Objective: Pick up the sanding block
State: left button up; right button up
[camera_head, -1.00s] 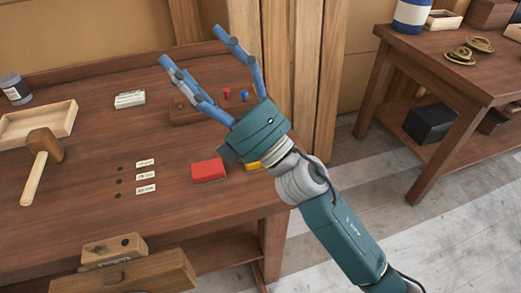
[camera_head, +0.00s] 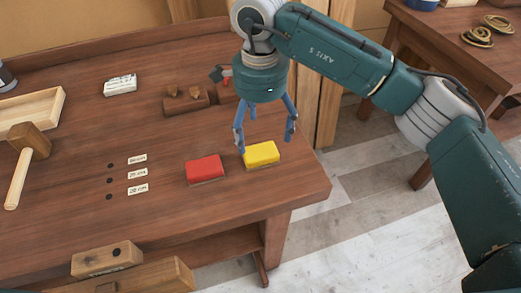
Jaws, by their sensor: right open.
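A yellow block (camera_head: 262,153) with a darker underside lies near the right end of the workbench. A similar red block (camera_head: 205,168) lies just left of it. Both look like sanding blocks; I cannot tell which one the task means. My right gripper (camera_head: 266,142) points down over the yellow block, its blue fingers open and spread to either side of the block's far part. Nothing is held between them. Whether a fingertip touches the block I cannot tell. My left gripper is not in view.
The workbench (camera_head: 75,190) holds a mallet (camera_head: 32,142), a shallow wooden tray (camera_head: 50,105), a white packet (camera_head: 120,85) and small white labels (camera_head: 138,174) beside dark holes. A wooden rack (camera_head: 186,102) stands behind the blocks. The bench's right edge is close to the yellow block.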

send_over(262, 155)
jog(key=f, duration=0.2)
jog(key=f+p, duration=0.1)
jog(key=f, duration=0.1)
jog(key=shift+s+a+f, duration=0.2)
jog(key=f, duration=0.1)
jog(key=f+p, duration=0.1)
jog(key=f, duration=0.1)
jog(key=f+p, duration=0.1)
jog(key=f, duration=0.1)
jog(key=shift+w+d, duration=0.2)
jog(key=shift+w, duration=0.05)
jog(key=shift+f, duration=0.15)
jog(key=c, duration=1.3)
